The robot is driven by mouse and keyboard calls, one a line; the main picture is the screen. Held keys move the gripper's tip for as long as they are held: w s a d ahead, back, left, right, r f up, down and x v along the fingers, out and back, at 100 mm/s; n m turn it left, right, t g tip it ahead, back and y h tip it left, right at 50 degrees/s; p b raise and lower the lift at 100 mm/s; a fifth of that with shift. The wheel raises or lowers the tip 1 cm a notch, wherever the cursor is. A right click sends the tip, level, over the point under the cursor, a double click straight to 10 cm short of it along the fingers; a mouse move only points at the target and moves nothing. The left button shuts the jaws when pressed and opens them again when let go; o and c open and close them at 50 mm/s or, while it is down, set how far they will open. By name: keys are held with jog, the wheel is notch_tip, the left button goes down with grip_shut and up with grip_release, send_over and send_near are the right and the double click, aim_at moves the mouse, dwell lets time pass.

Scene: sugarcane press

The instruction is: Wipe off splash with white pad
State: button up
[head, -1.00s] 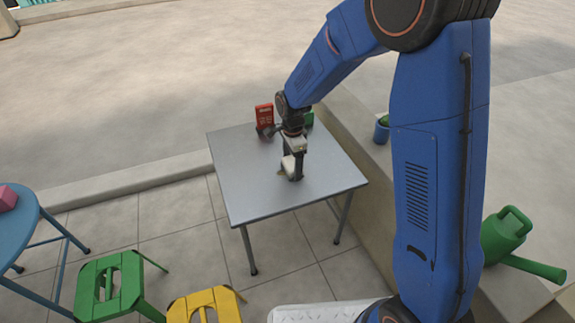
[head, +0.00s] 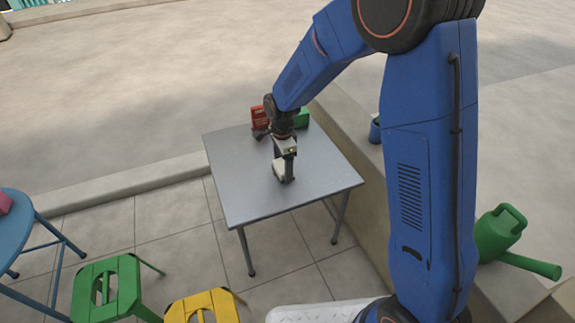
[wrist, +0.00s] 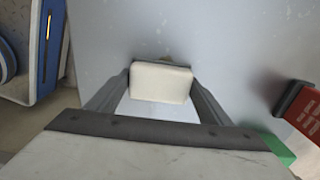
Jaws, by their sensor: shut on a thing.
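My gripper (head: 283,171) points down over the middle of the grey metal table (head: 235,185). It is shut on the white pad (head: 278,167), a pale block that shows between both fingers in the wrist view (wrist: 162,82). The pad is at or very close to the tabletop; I cannot tell if it touches.
A red box (head: 258,117) and a green box (head: 302,117) stand at the table's back edge, close to my arm. Green (head: 105,286) and yellow (head: 203,304) stools and a blue round table (head: 14,232) are at left. A green watering can (head: 500,235) is at right.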

jog(key=shift+s+a, duration=0.35)
jog(key=shift+a, duration=0.55)
jog(key=shift+s+a, duration=0.3)
jog(key=shift+a, duration=0.6)
jog(key=shift+r, duration=3.05)
jog(key=shift+r, duration=0.1)
notch_tip(320, 180, up, 3)
jog(key=shift+f, duration=0.15)
send_over(273, 177)
jog(key=shift+w+f, duration=0.1)
jog(key=shift+f, duration=3.45)
